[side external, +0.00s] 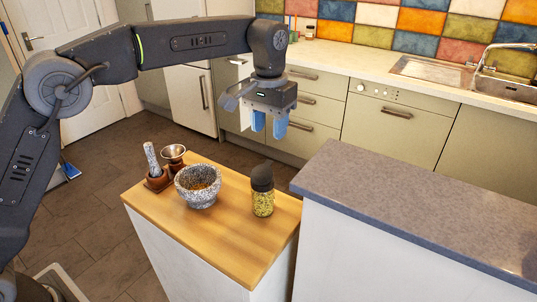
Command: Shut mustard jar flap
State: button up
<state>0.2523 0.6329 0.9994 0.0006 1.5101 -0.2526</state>
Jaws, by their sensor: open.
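The mustard jar (263,204) stands upright near the right edge of the wooden counter top. Its glass body is yellow-green with grainy contents. Its dark top (262,175) rises above the body and looks like a raised flap, but it is too small to be sure of its angle. My gripper (268,124) points down with two blue fingers apart. It is empty and appears above the jar in the picture, not touching it. The exact depth between them cannot be told.
A grey stone mortar (198,190) stands left of the jar. A higher grey countertop (420,210) is at right. The front of the wooden top (235,252) is clear.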

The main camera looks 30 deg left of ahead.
aim_at(269, 162)
notch_tip(269, 162, down, 8)
jog(key=shift+r, duration=0.1)
dwell(0.4)
grip_shut()
